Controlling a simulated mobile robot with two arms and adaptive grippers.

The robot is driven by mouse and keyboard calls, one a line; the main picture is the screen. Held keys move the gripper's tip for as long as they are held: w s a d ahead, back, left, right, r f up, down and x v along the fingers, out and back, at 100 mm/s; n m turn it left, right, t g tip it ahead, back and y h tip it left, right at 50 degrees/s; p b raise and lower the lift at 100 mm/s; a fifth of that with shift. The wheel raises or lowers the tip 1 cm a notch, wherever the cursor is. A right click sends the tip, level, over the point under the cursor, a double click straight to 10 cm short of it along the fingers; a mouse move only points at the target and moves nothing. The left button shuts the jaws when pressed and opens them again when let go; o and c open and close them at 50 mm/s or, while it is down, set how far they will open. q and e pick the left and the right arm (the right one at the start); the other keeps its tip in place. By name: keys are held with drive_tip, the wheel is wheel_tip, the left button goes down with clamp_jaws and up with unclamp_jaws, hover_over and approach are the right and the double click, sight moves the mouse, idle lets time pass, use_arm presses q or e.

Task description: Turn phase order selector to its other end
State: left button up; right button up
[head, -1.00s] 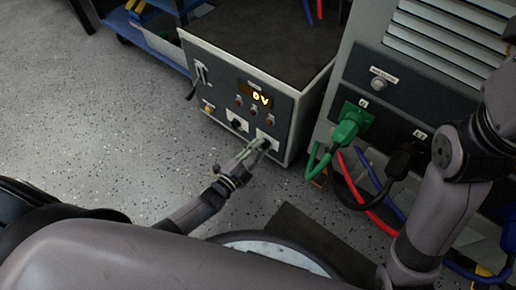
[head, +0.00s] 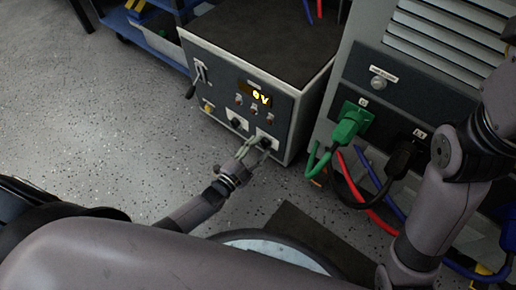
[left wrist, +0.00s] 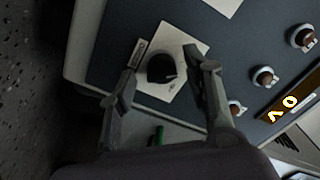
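The phase order selector appears to be the black knob (head: 265,142) on a white plate at the lower right corner of the control box's front panel (head: 287,118). The knob (left wrist: 162,68) also shows in the left wrist view, on its white plate with a small label too blurred to read. My left gripper (head: 257,146) is open in front of it. In the left wrist view the gripper's fingers (left wrist: 166,78) stand apart, one on each side of the knob, with visible gaps. My right gripper is out of view.
A similar knob (head: 236,123) sits to the left on the panel, with a lever (head: 191,89) further left. The yellow display (head: 261,97) reads 0V. A grey cabinet with a green plug (head: 349,124) and a black plug (head: 402,158) stands to the right, cables hanging below.

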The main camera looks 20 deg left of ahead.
use_arm(q)
drive_tip(key=v, duration=1.2)
drive_tip(key=shift+s, duration=0.1)
idle(0.4)
